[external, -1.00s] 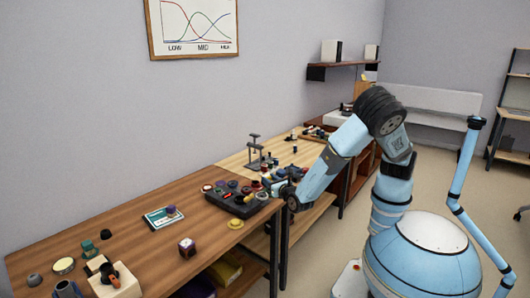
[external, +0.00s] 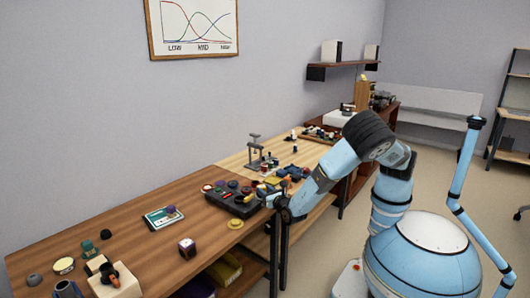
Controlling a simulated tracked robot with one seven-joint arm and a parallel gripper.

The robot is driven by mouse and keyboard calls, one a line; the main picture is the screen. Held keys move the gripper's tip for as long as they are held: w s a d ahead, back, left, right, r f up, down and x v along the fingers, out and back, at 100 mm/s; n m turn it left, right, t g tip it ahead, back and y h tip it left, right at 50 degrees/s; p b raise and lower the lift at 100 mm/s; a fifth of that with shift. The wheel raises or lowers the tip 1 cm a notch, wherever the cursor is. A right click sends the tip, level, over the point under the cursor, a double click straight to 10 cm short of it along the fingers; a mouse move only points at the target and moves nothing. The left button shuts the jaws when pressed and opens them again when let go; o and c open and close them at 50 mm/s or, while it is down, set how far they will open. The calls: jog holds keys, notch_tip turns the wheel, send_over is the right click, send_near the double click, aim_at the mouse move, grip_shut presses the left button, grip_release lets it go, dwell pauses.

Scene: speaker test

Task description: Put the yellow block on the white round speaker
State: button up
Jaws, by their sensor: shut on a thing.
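My gripper (external: 281,202) is at the right edge of the table, beside the black control box (external: 232,201). It is small and dark in the external view. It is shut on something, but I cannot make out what. A small yellow patch (external: 272,181) shows among the clutter just behind my gripper; I cannot tell if it is the yellow block. I cannot pick out the white round speaker for certain. A pale round disc (external: 64,265) with a dark rim lies on the near left of the brown table (external: 130,230).
A grey stand (external: 255,150) rises behind the clutter. A purple-topped cube (external: 187,248) and a teal-and-white card (external: 160,217) lie on the brown table. Several small parts crowd its near left corner. Bare wood lies between these groups. A shelf (external: 342,64) hangs on the wall.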

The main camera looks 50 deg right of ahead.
jog(key=shift+f, duration=0.1)
jog(key=o, duration=1)
jog(key=v, duration=1.2)
